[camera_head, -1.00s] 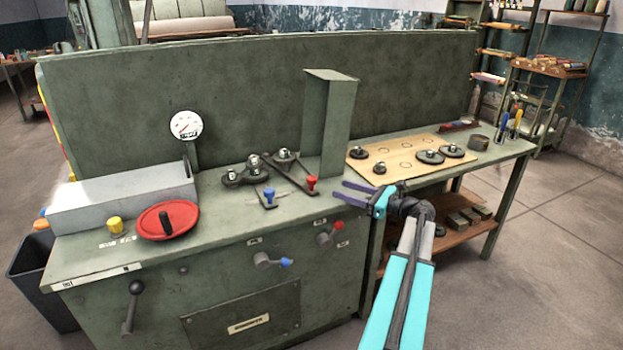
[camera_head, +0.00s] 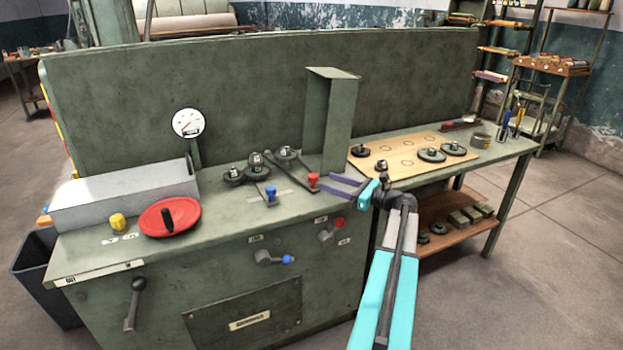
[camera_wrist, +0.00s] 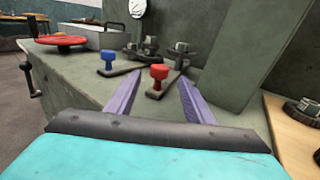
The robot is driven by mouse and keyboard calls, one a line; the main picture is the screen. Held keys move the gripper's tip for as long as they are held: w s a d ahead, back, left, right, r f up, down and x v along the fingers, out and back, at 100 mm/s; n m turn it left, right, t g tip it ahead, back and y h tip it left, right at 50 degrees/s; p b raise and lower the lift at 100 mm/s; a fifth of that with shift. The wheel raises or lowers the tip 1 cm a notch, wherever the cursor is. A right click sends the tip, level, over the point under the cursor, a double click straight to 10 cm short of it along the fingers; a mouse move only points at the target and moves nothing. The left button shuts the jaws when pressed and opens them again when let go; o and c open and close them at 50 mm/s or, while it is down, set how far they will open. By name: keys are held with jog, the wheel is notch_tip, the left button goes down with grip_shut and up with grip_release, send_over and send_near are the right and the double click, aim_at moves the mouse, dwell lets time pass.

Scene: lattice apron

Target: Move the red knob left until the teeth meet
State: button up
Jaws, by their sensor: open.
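The red knob (camera_head: 313,180) stands upright at the near end of a dark slotted arm on the green bench top. In the wrist view the red knob (camera_wrist: 158,74) shows between the tips of my two purple fingers. My gripper (camera_head: 337,184) is open and empty, just right of the knob in the head view and apart from it. A dark gear (camera_head: 286,154) sits at the far end of the knob's arm. Two more dark gears, a middle one (camera_head: 256,164) and a left one (camera_head: 233,173), stand to its left. Whether their teeth touch is too small to tell.
A blue knob (camera_head: 271,193) stands left of the red one. A green upright post (camera_head: 328,120) rises behind my gripper. A board with loose gears (camera_head: 400,148) lies to the right. A red handwheel (camera_head: 185,214) and a gauge (camera_head: 187,123) are at the left.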

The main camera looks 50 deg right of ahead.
aim_at(313, 175)
jog(key=x, duration=0.8)
grip_shut()
